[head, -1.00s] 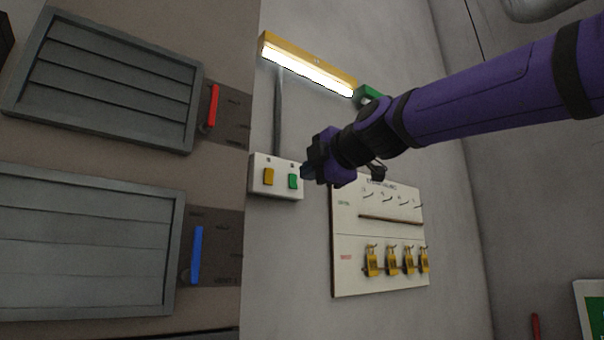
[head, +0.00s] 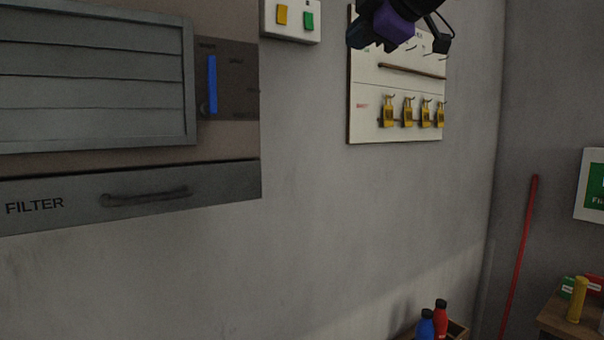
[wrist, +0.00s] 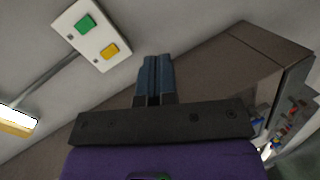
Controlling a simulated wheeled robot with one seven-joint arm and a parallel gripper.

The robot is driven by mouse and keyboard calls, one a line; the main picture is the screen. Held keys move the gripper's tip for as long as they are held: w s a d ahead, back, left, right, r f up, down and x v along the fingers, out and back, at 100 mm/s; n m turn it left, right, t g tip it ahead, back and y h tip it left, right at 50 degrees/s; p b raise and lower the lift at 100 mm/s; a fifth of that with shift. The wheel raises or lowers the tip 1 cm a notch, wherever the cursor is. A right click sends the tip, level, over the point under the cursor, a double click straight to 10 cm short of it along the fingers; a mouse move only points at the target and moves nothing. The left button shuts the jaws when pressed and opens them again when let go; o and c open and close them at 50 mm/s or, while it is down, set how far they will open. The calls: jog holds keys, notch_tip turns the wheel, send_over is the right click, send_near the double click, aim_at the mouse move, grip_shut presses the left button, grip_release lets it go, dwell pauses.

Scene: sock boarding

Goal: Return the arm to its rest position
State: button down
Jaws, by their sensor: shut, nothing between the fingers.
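My gripper (head: 366,35) shows at the top of the head view, in front of the upper part of the white lockout board. Most of my arm is out of the frame. In the wrist view the two blue fingers of my gripper (wrist: 154,80) are together with nothing between them. The switch box (head: 291,20) with a yellow and a green switch is on the wall left of the gripper in the head view. It also shows in the wrist view (wrist: 86,43), apart from the fingers.
The lockout board (head: 375,90) holds several yellow padlocks on hooks. A louvred panel with a blue lever (head: 212,84) and a FILTER drawer (head: 80,205) are at left. A red pole (head: 521,250) leans at right. Bottles (head: 440,318) stand low at right. The wall between is clear.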

jog(key=s+d+f+m+g+h, duration=0.2)
jog(key=s+d+f+m, duration=0.5)
jog(key=f, duration=0.4)
jog(key=s+d+f+m+g+h, duration=0.3)
jog(key=s+d+f+m, duration=0.4)
jog(key=f, duration=0.4)
jog(key=s+d+f+m+g+h, duration=0.2)
jog(key=s+d+f+m, duration=0.5)
jog(key=f, duration=0.5)
jog(key=shift+s+g, duration=0.3)
jog(key=shift+s, duration=0.7)
jog(key=shift+a+f, duration=0.1)
